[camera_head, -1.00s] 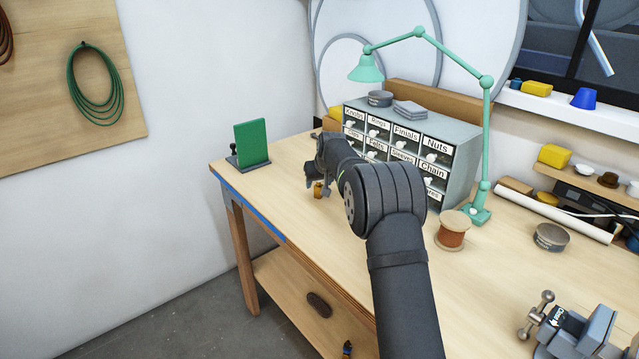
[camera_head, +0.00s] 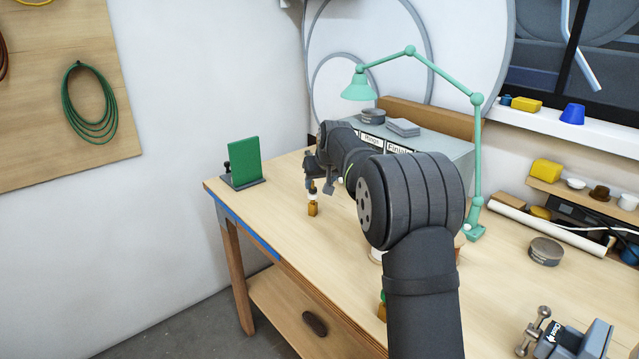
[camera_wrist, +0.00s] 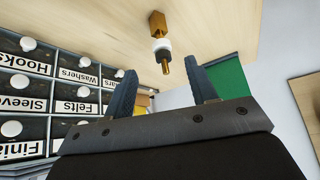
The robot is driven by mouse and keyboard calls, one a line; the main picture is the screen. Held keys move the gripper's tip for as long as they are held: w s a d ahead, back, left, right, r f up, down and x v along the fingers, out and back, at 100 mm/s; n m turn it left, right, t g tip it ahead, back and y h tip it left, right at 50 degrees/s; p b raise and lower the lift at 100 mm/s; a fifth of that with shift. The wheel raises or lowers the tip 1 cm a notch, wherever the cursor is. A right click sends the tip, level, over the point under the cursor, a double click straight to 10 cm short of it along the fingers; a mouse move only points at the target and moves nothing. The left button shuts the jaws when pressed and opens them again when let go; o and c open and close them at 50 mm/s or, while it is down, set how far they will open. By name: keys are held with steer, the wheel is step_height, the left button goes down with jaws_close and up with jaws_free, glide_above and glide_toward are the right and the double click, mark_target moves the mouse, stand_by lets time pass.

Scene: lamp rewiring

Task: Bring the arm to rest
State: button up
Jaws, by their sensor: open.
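My gripper (camera_head: 320,187) is open and empty over the left part of the workbench (camera_head: 262,208). A small brass part (camera_head: 313,209) with a white collar stands upright on the bench just below it. In the wrist view the brass part (camera_wrist: 158,24) shows beyond the fingers, its thin rod pointing toward the gap between the tips. The open gripper (camera_wrist: 163,82) appears apart from it. My arm reaches across the bench and hides part of the drawer cabinet.
The labelled drawer cabinet (camera_head: 440,146) stands close behind my arm, under the green lamp (camera_head: 478,150). A green panel (camera_head: 245,160) stands at the bench's far left corner. A vise (camera_head: 570,338) and a round tin (camera_head: 545,251) are at right. A spool is mostly hidden.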

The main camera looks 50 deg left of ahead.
mark_target(313, 190)
steer(key=x, duration=1.1)
steer(key=shift+f, duration=0.25)
steer(key=shift+w+a+f, duration=0.15)
steer(key=shift+a+f, duration=0.05)
steer(key=shift+a, duration=0.05)
steer(key=shift+r, duration=1.9)
steer(key=shift+f, duration=0.1)
